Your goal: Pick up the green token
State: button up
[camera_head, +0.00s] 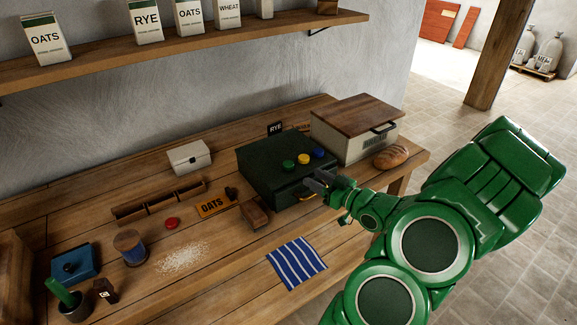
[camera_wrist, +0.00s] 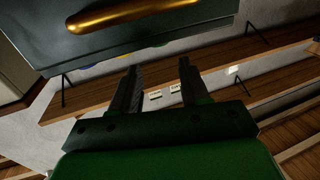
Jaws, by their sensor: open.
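The green token (camera_head: 288,165) is a small round disc on top of the dark green box (camera_head: 262,179), toward its front edge. A yellow token (camera_head: 303,159) and a blue token (camera_head: 319,153) lie in a row to its right. My gripper (camera_head: 314,184) is open and empty, just in front of the box and below and to the right of the green token. In the wrist view my gripper (camera_wrist: 160,72) shows two spread fingers with nothing between them. The box front with its brass handle (camera_wrist: 130,15) fills the top of that view.
A pale bin with a wooden lid (camera_head: 355,130) and a bread loaf (camera_head: 390,156) stand right of the box. A shelf (camera_head: 190,42) runs above the bench.

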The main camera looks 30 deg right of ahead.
aim_at(293, 170)
jog(key=shift+x, duration=4.7)
jog(key=shift+d, duration=0.1)
jog(key=shift+c, duration=0.4)
jog(key=c, duration=0.6)
jog(key=shift+r, duration=0.1)
jog(key=shift+r, duration=4.95)
